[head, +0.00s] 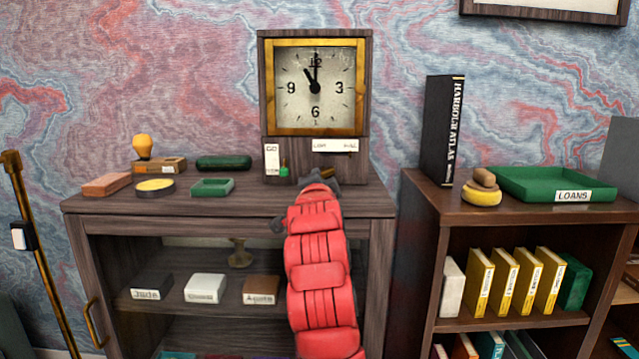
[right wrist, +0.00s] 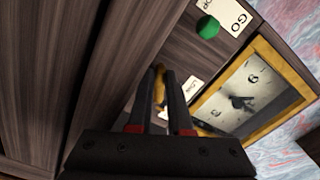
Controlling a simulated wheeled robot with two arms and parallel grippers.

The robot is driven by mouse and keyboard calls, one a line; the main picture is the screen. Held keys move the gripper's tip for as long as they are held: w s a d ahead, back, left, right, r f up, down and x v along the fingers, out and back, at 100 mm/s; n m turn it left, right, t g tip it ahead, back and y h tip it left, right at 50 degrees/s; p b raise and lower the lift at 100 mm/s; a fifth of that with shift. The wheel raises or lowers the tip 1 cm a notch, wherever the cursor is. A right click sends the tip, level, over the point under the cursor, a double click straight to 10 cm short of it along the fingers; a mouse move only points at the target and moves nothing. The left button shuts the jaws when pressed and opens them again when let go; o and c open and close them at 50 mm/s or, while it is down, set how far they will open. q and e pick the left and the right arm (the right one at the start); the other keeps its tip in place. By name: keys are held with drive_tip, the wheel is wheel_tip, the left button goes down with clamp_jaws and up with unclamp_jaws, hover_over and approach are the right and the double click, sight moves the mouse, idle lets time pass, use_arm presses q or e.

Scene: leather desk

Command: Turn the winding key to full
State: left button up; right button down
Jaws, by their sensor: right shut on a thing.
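A wooden clock (head: 315,85) with a brass-framed square face stands on the desk cabinet. The brass winding key (right wrist: 159,88) sits on the front of its base, below the label strip (head: 335,146), whose text is hard to read. My right gripper (head: 310,182) reaches the base from the front in the head view. In the right wrist view its fingers (right wrist: 166,74) are shut on the key, hiding much of it. The key's exact angle is hard to tell. My left gripper is out of view.
A green knob (head: 284,170) and a GO label (head: 271,158) are on the base's left. A green tray (head: 212,187), a yellow-topped tin (head: 155,187) and a stamp (head: 142,147) stand left on the desk. A bookcase (head: 420,200) stands right.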

drive_tip(key=shift+m, duration=1)
drive_tip(key=shift+a, duration=0.1)
drive_tip(key=c, duration=0.8)
unclamp_jaws()
drive_tip(key=shift+c, duration=0.2)
drive_tip(key=shift+s+r, duration=0.15)
drive_tip(key=shift+s, duration=0.4)
drive_tip(key=s, duration=1.6)
drive_tip(key=shift+s+p, duration=0.2)
drive_tip(key=shift+p, duration=0.25)
